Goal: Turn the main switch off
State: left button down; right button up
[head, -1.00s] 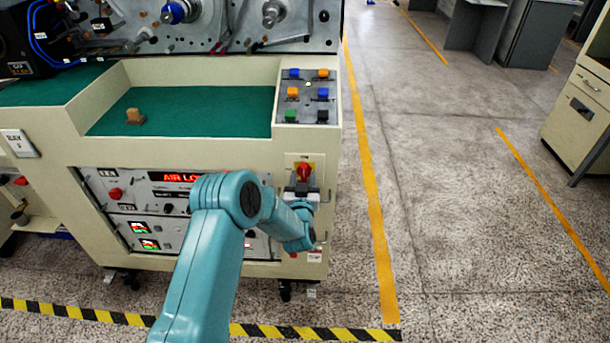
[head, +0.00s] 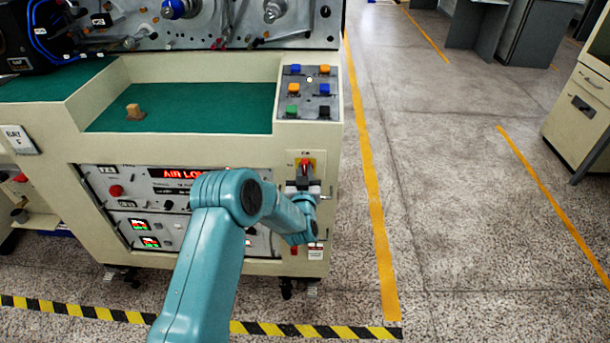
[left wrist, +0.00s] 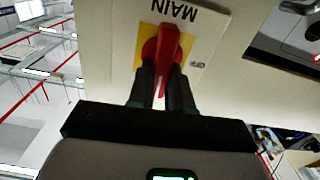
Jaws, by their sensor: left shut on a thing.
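The main switch (head: 305,166) is a red rotary handle on a yellow plate, set on the front right of the cream machine. In the left wrist view the red handle (left wrist: 165,48) shows large, under a label reading MAIN that appears upside down. My left gripper (head: 304,178) is at the switch, and its two dark fingers (left wrist: 162,75) are shut on the red handle, one on each side. In the head view the arm and gripper hide the lower part of the switch. My right gripper is not in view.
A panel of coloured buttons (head: 308,92) is above the switch. A display panel (head: 130,190) with a red readout is to its left. A small wooden block (head: 135,112) sits on the green surface (head: 200,108).

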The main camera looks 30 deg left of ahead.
pick_arm(q)
jog(key=n+b, duration=0.5)
jog(key=b, duration=0.3)
jog(key=f+n+b, duration=0.1)
jog(key=n+b, duration=0.4)
jog(key=b, duration=0.4)
jog(key=a+n+b, duration=0.1)
jog(key=n+b, duration=0.4)
jog(key=b, duration=0.3)
jog(key=shift+s+f+b, duration=0.2)
jog(key=shift+s+b, duration=0.1)
jog(key=shift+b, duration=0.1)
jog(key=shift+r+n+b, duration=0.15)
jog(key=shift+n+b, duration=1.05)
jog(key=shift+b, duration=0.1)
jog(key=c, duration=1)
grip_release()
jog(key=shift+c, duration=0.2)
jog(key=p+v, duration=0.1)
jog(key=v, duration=1.5)
jog(key=shift+d, duration=0.2)
jog(key=shift+s, duration=0.15)
